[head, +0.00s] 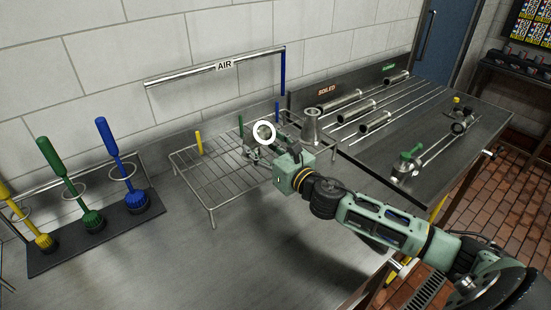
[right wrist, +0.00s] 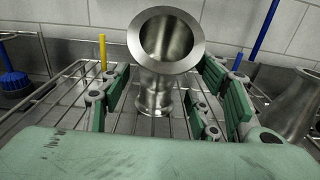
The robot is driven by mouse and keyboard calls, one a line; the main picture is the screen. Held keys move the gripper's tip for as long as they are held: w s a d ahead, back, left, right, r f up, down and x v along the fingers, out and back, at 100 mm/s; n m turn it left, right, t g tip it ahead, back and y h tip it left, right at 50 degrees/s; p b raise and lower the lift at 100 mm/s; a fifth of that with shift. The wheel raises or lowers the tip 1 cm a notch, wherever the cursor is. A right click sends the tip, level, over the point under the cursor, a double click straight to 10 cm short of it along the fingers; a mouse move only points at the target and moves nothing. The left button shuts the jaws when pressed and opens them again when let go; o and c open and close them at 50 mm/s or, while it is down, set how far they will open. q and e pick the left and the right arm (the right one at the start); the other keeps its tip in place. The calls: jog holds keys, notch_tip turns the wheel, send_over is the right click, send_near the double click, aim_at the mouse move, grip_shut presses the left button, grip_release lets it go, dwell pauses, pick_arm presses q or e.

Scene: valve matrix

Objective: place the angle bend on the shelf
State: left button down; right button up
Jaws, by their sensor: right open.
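The angle bend (right wrist: 155,85) is a shiny steel elbow with a flange at each end. In the right wrist view its open upper mouth faces me and its lower flange appears to rest on the wire shelf (right wrist: 55,97). In the head view the bend (head: 264,132) shows as a bright ring at the right part of the wire shelf (head: 190,170). My right gripper (head: 262,151) is open, with green-padded fingers on both sides of the bend; no clear grip on it shows. My left gripper is out of view.
A steel cone-shaped piece (head: 311,127) stands just right of the bend. Yellow (head: 198,143), green and blue posts rise around the shelf. Brushes (head: 112,160) stand in a rack at left. The AIR pipe (head: 215,68) runs behind. Steel tubes (head: 340,101) lie on the right counter.

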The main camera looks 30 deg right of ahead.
jog(key=s+d+b, duration=0.1)
jog(key=s, duration=0.6)
jog(key=shift+s+b, duration=0.2)
jog(key=shift+b, duration=0.1)
